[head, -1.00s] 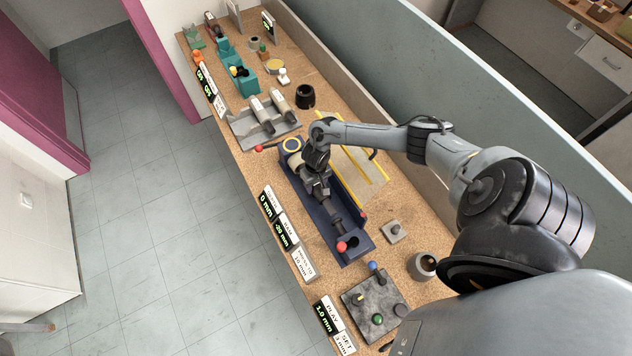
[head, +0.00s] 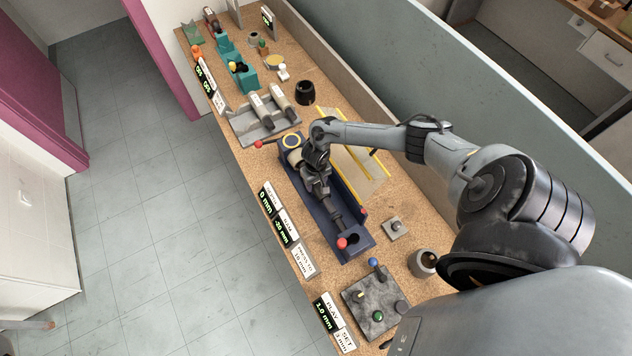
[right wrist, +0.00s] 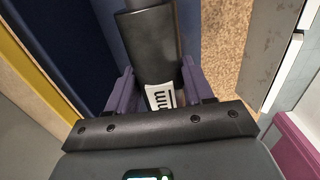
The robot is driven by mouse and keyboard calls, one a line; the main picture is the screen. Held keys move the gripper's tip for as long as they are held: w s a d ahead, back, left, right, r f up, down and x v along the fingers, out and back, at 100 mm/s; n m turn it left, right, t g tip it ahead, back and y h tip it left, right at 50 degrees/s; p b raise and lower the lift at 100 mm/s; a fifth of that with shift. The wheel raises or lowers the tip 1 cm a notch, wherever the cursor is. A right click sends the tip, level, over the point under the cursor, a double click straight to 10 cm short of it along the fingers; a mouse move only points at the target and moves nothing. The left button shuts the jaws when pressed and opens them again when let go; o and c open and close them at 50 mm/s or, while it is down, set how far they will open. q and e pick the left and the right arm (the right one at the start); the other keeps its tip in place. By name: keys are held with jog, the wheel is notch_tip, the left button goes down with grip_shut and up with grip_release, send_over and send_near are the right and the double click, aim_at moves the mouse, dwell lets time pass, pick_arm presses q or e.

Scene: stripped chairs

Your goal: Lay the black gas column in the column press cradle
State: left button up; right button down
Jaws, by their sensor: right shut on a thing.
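My right gripper (head: 320,188) is over the middle of the bed. The column lies lengthwise along the bed. The gripper hides much of the cradle, and I cannot tell whether the column touches it. My left gripper is not in view.
A grey rack (head: 246,129) with pale cylinders stands beyond the press, near a black cup (head: 305,92). A yellow-edged panel (head: 366,172) is right of the press. A grey block with colored knobs (head: 368,302) is nearer. Display signs line the left bench edge.

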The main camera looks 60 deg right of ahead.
jog(key=shift+f, duration=0.5)
jog(key=shift+c, duration=2.1)
grip_release()
jog(key=shift+w, duration=0.1)
jog(key=shift+o, duration=0.4)
